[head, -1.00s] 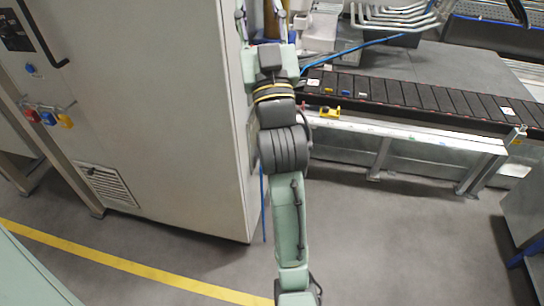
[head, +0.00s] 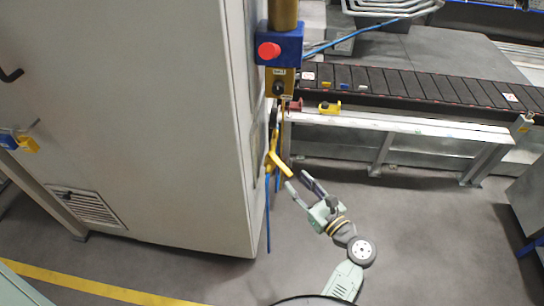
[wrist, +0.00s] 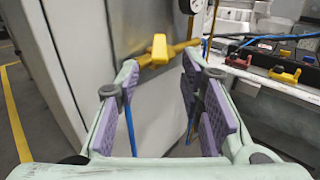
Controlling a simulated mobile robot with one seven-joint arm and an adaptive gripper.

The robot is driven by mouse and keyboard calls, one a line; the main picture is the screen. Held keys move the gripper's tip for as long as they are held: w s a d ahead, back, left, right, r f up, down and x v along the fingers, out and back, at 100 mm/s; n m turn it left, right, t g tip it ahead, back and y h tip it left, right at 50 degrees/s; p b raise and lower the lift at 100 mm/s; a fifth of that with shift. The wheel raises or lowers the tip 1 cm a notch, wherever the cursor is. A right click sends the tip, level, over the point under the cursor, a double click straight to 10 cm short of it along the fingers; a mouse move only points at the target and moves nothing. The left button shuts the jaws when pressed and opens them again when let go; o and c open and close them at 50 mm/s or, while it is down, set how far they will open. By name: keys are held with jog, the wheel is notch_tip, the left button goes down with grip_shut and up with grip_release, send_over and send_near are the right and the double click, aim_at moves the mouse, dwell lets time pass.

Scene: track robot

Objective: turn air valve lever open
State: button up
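A yellow lever (head: 278,164) hangs at the right edge of the grey cabinet, on a vertical line with blue tubing. Its lower end slants down to the right. It is the likely air valve lever; no label is readable. In the wrist view the yellow lever (wrist: 159,49) lies ahead, between and apparently just beyond my fingertips, with a bar running sideways. My gripper (head: 299,182) is open and empty, just below and right of the lever's end; contact cannot be told. In the wrist view my gripper (wrist: 160,70) shows its purple pads well apart.
The grey cabinet (head: 130,120) stands close left of the lever. A blue box with a red button (head: 268,51) sits above it. A conveyor (head: 420,90) with a white rail runs behind at right. The floor (head: 430,240) around my arm is mostly clear.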

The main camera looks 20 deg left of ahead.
aim_at(269, 152)
jog(key=p+x, duration=0.1)
jog(key=x, duration=0.9)
jog(key=shift+w+a, duration=0.15)
jog(key=shift+a, duration=0.05)
jog(key=shift+c, duration=0.2)
grip_shut()
dwell(0.4)
